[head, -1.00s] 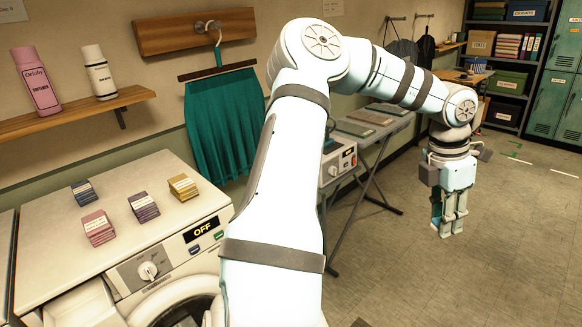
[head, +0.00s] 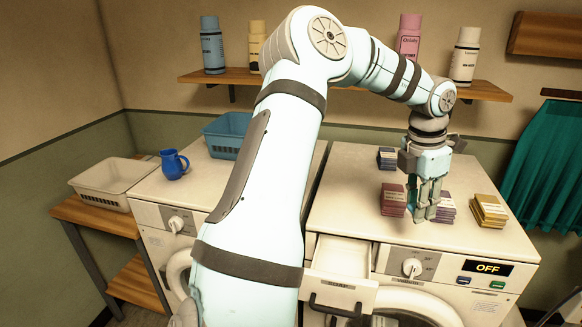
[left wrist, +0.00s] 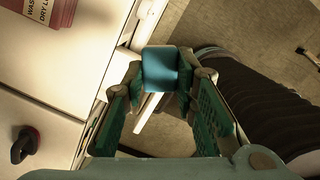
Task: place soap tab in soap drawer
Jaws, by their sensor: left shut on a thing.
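The left gripper (head: 427,212) hangs fingers-down, in the head view over the front part of the right washer's top. In the left wrist view its fingers (left wrist: 160,75) are shut on a small blue block, the soap tab (left wrist: 160,68), at their tips. The tab is not clearly visible in the head view. The soap drawer (head: 340,257) is pulled open at the right washer's front left, with a dark handle. It is left of and lower in the picture than the gripper, which is apart from it. My right gripper is not in view.
Small labelled stacks lie on the right washer (head: 335,190): navy (head: 387,158), red (head: 393,200), purple (head: 446,210) and yellow (head: 489,210). A second washer (head: 200,195) bears a blue jug (head: 173,164) and blue basket (head: 226,140). Bottles stand on the wall shelf (head: 240,75).

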